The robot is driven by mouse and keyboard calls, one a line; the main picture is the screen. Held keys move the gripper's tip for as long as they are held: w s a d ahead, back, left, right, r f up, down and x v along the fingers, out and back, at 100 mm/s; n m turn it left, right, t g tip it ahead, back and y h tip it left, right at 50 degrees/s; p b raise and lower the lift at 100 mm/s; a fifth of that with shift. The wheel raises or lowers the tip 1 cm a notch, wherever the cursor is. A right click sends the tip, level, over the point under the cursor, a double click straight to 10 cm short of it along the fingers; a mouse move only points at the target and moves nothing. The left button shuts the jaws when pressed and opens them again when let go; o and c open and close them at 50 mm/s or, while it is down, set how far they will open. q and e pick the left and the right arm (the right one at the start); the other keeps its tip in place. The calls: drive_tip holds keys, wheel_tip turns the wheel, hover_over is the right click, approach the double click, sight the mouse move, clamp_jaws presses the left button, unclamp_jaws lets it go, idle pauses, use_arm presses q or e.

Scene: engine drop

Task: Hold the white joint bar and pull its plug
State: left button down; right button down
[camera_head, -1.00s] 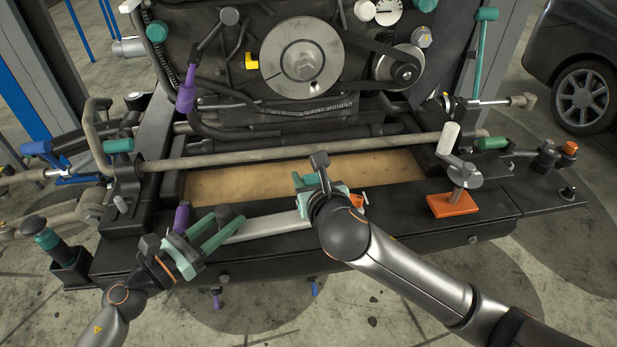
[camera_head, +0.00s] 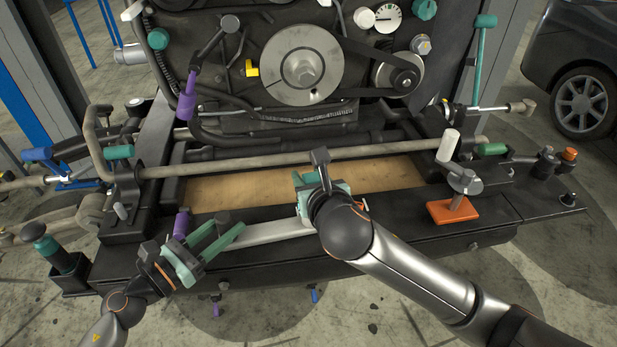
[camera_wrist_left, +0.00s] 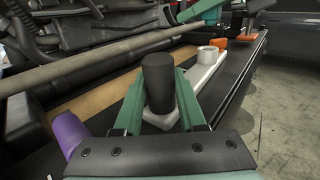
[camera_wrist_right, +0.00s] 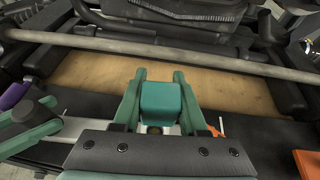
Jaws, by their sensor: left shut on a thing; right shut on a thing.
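The white joint bar (camera_head: 272,232) lies along the dark front beam, between my two grippers. My left gripper (camera_head: 222,228) is shut around an upright black cylinder (camera_wrist_left: 158,82) at the bar's left end. The cylinder's foot meets a white part of the bar in the left wrist view. My right gripper (camera_wrist_right: 160,95) is shut on a teal block (camera_wrist_right: 160,100) by the bar's right end. Something brass-coloured shows below that block. In the head view my right wrist covers most of this grip. I cannot tell whether the block is seated or lifted.
An orange base (camera_head: 452,210) with a post stands to the right on the beam. A purple block (camera_head: 181,223) stands beside my left gripper. A long rod (camera_head: 290,157) crosses behind, above a wooden board (camera_head: 250,187). The engine (camera_head: 300,70) rises at the back.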

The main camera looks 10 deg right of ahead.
drive_tip(key=shift+r, duration=0.15)
wheel_tip(320, 180, up, 2)
drive_tip(key=shift+r, duration=0.2)
idle(0.4)
idle(0.5)
use_arm(q)
drive_tip(key=shift+c, duration=2)
unclamp_jaws()
drive_tip(key=shift+r, duration=7)
use_arm(e)
drive_tip(key=shift+f, duration=0.1)
